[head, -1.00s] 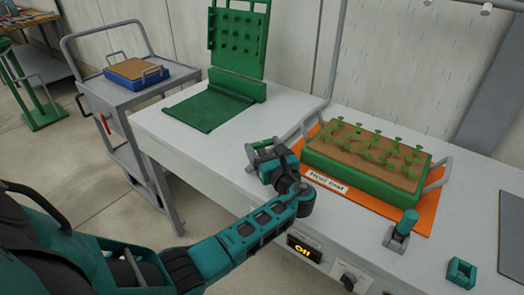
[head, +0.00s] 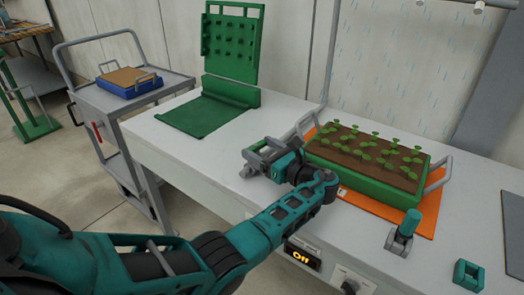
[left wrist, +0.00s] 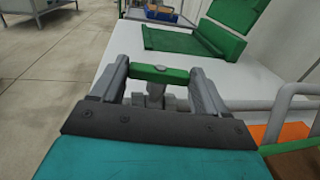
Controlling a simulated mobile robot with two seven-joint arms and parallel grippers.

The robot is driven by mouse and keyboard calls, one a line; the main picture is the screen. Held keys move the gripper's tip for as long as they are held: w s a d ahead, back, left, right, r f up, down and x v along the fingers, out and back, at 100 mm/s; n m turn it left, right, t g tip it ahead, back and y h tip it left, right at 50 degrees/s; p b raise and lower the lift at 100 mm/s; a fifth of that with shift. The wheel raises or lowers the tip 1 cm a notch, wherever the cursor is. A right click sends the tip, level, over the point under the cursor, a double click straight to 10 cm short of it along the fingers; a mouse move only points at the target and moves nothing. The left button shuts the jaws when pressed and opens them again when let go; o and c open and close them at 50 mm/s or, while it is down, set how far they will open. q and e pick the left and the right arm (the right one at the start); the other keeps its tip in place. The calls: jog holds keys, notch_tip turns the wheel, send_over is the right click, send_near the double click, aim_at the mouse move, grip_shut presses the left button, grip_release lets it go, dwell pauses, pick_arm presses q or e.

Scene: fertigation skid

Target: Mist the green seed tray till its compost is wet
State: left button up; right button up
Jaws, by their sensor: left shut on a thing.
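The green seed tray (head: 370,185) stands on an orange mat (head: 408,224) at the right of the bench, with grey handles at its ends. Its compost (head: 345,148) is dark brown between rows of small seedlings. My left gripper (head: 254,162) is to the left of the tray, above the bench. In the left wrist view the left gripper (left wrist: 157,80) is shut on a green bar (left wrist: 160,74) with a grey part below it. What that part joins to is hidden. My right gripper is not in view.
A green upright board (head: 233,45) stands behind a green mat (head: 195,117). A green-topped lever (head: 405,230) and a green bracket (head: 468,275) are at the right. A display (head: 302,257) reads "Off" beside a knob (head: 348,286). A blue tray (head: 130,86) sits on a cart.

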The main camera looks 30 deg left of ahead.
pick_arm(q)
jog(key=o, duration=1.1)
jog(key=shift+c, duration=0.2)
jog(key=v, duration=1.3)
jog(key=shift+a, duration=0.1)
jog(key=shift+s, duration=0.1)
